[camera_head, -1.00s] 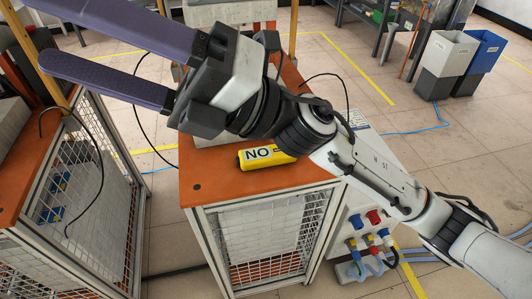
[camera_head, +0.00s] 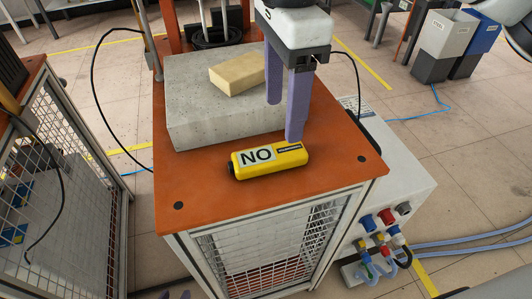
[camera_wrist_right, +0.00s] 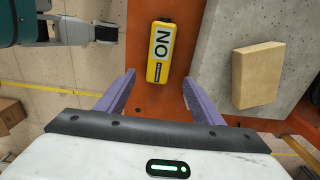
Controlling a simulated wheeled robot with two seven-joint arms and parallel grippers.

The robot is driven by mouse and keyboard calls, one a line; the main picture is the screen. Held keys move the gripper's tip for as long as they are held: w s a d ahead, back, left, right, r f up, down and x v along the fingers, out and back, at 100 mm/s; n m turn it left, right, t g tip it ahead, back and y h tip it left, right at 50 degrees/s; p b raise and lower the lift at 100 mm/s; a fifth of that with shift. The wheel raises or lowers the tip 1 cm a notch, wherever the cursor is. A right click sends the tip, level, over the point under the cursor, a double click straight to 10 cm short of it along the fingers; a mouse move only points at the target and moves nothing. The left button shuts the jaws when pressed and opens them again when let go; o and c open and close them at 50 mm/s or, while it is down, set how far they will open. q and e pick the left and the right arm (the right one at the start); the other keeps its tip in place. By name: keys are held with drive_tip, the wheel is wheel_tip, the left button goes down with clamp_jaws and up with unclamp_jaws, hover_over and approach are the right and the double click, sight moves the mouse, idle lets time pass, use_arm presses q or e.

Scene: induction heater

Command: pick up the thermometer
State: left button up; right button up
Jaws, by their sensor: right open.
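The thermometer is taken to be the yellow device marked NO (camera_head: 285,161). It lies flat on the orange tabletop, in front of a concrete block. My right gripper (camera_head: 284,120) points down, open and empty, with its fingertips behind and above the device's right end. In the right wrist view, the yellow device (camera_wrist_right: 157,68) lies ahead, roughly in line with the gap between the open fingers (camera_wrist_right: 159,78). Contact between fingers and device cannot be made out.
The concrete block (camera_head: 200,115) carries a tan brick (camera_head: 237,73), close to my right fingers. A black cable (camera_head: 97,85) loops at the left. A socket panel (camera_head: 385,225) stands at the right of the table. The tabletop's front strip is clear.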

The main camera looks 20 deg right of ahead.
sight(277, 152)
wheel_tip(277, 152, down, 3)
drive_tip(key=shift+s+r, duration=0.15)
drive_tip(key=f, duration=0.3)
drive_tip(key=a+f, duration=0.1)
drive_tip(key=f, duration=0.1)
drive_tip(key=shift+f, duration=0.35)
drive_tip(key=c, duration=1.2)
